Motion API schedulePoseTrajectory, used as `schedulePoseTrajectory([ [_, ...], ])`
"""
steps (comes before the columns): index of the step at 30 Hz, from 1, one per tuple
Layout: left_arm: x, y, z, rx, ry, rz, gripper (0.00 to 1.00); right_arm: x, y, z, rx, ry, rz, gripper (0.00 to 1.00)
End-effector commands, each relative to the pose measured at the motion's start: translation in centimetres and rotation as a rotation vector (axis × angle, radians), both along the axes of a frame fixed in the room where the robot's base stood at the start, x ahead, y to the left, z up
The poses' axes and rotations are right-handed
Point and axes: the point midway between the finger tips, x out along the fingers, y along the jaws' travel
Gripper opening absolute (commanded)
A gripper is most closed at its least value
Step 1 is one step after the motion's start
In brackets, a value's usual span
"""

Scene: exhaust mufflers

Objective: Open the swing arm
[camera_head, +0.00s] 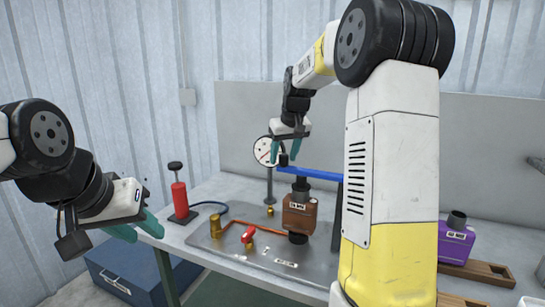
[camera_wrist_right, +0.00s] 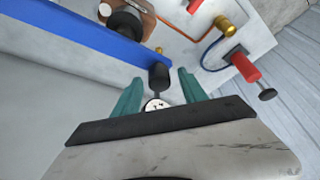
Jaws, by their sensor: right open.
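The swing arm is a blue bar (camera_head: 315,173) reaching left above the brown muffler (camera_head: 300,216), with a black knob (camera_head: 284,160) at its free end. My right gripper (camera_head: 286,158) is open at that end, with the knob between its fingertips. In the right wrist view the blue bar (camera_wrist_right: 85,32) runs in from the upper left and the black knob (camera_wrist_right: 158,77) lies between the parted teal fingers (camera_wrist_right: 160,85), with gaps on both sides. My left gripper (camera_head: 138,229) is open and empty, off the table's left end.
A metal plate (camera_head: 225,246) carries brass fittings, a copper pipe and a red valve handle (camera_head: 248,234). A round gauge (camera_head: 266,150) stands just behind the knob. A red pump (camera_head: 180,197) stands at left; a purple muffler (camera_head: 455,242) is at right. A blue toolbox (camera_head: 125,275) is below.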

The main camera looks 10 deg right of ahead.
Motion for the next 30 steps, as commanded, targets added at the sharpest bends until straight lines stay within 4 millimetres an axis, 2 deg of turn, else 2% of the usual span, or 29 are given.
schedulePoseTrajectory([
  [10,0.01,0.01,0.00,0.000,0.000,0.000,0.36,0.21,0.04,-0.54,0.000,0.000,0.000,0.50],
  [15,0.01,0.01,0.00,0.000,0.000,0.000,0.36,0.20,0.05,-0.52,0.000,0.000,-0.001,0.17],
  [18,0.01,0.00,0.01,0.000,0.000,0.000,0.36,0.20,0.05,-0.51,0.000,0.000,-0.001,0.00],
  [30,0.01,0.00,0.01,0.000,0.000,0.000,0.36,0.18,0.05,-0.48,0.000,0.000,-0.001,0.00],
])
